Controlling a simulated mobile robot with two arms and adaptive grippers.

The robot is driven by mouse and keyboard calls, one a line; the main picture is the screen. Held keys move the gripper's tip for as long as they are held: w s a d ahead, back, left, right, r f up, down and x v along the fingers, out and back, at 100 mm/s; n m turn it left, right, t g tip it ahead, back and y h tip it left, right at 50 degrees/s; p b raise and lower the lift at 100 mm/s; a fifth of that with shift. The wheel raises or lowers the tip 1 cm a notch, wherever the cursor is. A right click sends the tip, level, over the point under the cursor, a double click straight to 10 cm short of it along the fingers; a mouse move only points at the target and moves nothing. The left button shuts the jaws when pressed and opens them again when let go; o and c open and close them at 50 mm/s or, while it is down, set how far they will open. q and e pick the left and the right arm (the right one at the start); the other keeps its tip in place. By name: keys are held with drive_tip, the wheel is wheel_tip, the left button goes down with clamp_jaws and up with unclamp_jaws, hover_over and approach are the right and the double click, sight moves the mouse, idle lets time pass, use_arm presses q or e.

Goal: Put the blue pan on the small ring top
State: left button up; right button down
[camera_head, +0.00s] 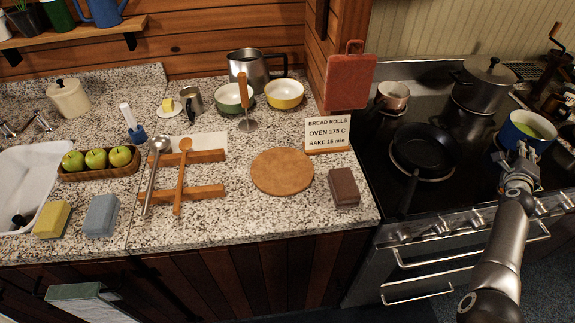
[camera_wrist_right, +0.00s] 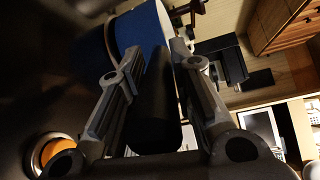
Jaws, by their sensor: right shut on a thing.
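The blue pan (camera_head: 516,137) is at the right of the stove, blue outside with a pale rim and green contents. My right gripper (camera_head: 520,168) is at its near side. In the right wrist view its fingers (camera_wrist_right: 160,90) are shut on the pan's dark handle (camera_wrist_right: 155,105), with the blue wall (camera_wrist_right: 142,30) just beyond. I cannot tell whether the pan rests on the stove or hangs just above it. The black stove top (camera_head: 462,205) shows a pale ring edge under the black frying pan (camera_head: 424,150). I cannot tell which ring is the small one. My left gripper is not in view.
A small saucepan (camera_head: 393,96) stands at the back left of the stove. A large lidded grey pot (camera_head: 484,88) stands at the back right. The frying pan's handle points toward the front edge. A brown block (camera_head: 343,187) and a round board (camera_head: 282,171) lie on the counter.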

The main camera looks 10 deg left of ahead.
drive_tip(key=shift+f, duration=0.1)
idle(0.6)
drive_tip(key=c, duration=1.2)
unclamp_jaws()
drive_tip(key=shift+o, duration=0.5)
drive_tip(key=shift+a+f, duration=0.1)
drive_tip(key=shift+f, duration=0.15)
drive_tip(key=shift+o, duration=1.1)
drive_tip(key=shift+r, duration=0.1)
drive_tip(key=shift+s, duration=0.1)
